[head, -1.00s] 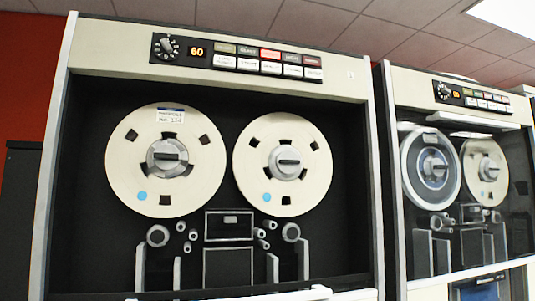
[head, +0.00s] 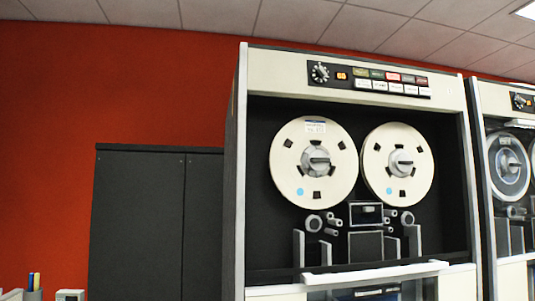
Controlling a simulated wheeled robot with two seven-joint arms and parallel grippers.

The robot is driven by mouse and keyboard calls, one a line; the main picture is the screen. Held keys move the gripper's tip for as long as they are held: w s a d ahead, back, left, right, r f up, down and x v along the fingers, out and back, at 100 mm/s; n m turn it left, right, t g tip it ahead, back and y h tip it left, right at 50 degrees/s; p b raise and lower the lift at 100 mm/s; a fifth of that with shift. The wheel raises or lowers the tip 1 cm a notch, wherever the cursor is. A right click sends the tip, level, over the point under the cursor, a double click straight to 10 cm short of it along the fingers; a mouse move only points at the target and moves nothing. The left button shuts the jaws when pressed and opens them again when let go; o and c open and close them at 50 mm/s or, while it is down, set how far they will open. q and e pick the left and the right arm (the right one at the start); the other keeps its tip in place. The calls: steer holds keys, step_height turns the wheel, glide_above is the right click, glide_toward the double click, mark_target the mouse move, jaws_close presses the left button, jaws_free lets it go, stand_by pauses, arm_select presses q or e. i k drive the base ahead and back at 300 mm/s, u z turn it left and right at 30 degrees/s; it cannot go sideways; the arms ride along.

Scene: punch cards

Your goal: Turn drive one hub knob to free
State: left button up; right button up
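A tape drive (head: 457,189) with a cream top panel and an open black bay stands right of centre in the head view. It carries two cream reels, a left reel (head: 290,174) with a label and blue dot, and a right reel (head: 378,174). Each reel has a grey hub with a bar-shaped knob, the left hub knob (head: 319,160) and the right hub knob (head: 401,161). Both bars look roughly horizontal. The drive's number display is too small to read surely. Neither of my grippers is in view.
A second tape drive (head: 477,125) stands close on the right, partly cut off. A dark two-door cabinet (head: 137,220) stands to the left against a red wall (head: 110,80). Pens in a holder (head: 33,294) show at the lower left. A pale bar (head: 375,272) crosses below the bay.

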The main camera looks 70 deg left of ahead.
mark_target(319, 160)
steer(key=k, duration=0.25)
steer(key=u, duration=1.15)
